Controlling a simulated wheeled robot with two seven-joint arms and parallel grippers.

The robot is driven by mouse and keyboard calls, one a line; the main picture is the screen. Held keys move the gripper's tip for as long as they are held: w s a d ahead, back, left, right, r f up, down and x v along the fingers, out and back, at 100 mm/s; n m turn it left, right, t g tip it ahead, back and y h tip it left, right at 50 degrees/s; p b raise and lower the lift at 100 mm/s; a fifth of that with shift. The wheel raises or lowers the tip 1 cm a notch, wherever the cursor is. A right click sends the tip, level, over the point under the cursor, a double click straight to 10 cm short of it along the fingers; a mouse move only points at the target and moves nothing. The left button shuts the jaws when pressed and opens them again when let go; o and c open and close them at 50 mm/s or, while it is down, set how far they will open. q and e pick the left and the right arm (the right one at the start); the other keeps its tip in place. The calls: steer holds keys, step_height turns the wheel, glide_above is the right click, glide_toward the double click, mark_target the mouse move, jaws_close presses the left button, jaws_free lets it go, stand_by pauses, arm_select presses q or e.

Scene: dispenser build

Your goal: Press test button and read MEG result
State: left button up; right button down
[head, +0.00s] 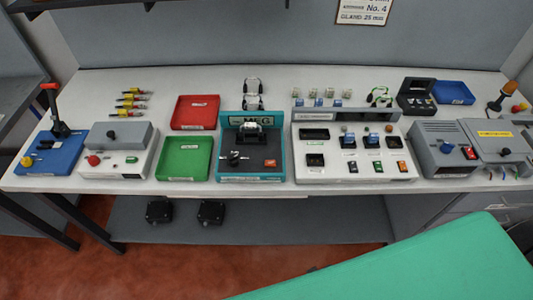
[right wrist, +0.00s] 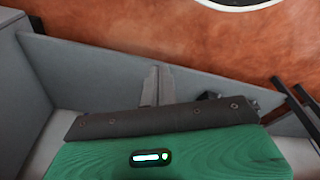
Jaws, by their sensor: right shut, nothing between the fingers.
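In the head view, no button label or MEG reading is legible. A teal fixture (head: 227,128) stands mid-bench, with a partly hidden sign, a dark deck and a red button (head: 270,163). To its right is a white test panel (head: 312,173) with dark windows, blue parts, an orange button (head: 401,167) and a green button (head: 397,155). A grey box (head: 438,133) with a blue knob and red switch stands further right. My right gripper (right wrist: 157,85) shows in the right wrist view, fingers together and empty, away from these devices. My left gripper is out of view.
Red (head: 195,98) and green (head: 184,142) trays sit left of the fixture. A white box with a red button (head: 94,160) and a blue lever base (head: 48,160) stand at the left. A dark device (head: 415,84) and blue tray (head: 453,98) are at the back right.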

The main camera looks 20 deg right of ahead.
steer(key=w+a+r+p, duration=0.1)
steer(key=w+r+p, duration=0.15)
steer(key=r, duration=0.75)
steer(key=w+a+r+n+t+p, duration=0.1)
steer(key=w+r+p, duration=0.15)
steer(key=r, duration=0.75)
steer(key=w+a+r+p, duration=0.1)
steer(key=w+r+p, duration=0.15)
steer(key=r, duration=0.75)
steer(key=w+a+r+n+t+y+p, duration=0.1)
steer(key=w+a+r+n+y+p, duration=0.15)
steer(key=w+a+r+n, duration=0.4)
steer(key=w+a+r+n+t+y+p, duration=0.1)
steer(key=w+a+r+n+y+p, duration=0.2)
steer(key=r, duration=0.6)
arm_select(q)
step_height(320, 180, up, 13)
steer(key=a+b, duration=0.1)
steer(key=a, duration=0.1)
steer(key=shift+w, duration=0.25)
arm_select(e)
steer(key=w+d+n+y, duration=0.1)
steer(key=w+d+n, duration=0.2)
steer(key=w, duration=0.3)
steer(key=w+d+n+y, duration=0.1)
steer(key=w+d+n, duration=0.3)
steer(key=w, duration=0.3)
steer(key=shift+w+r, duration=0.15)
steer(key=shift+w, duration=0.15)
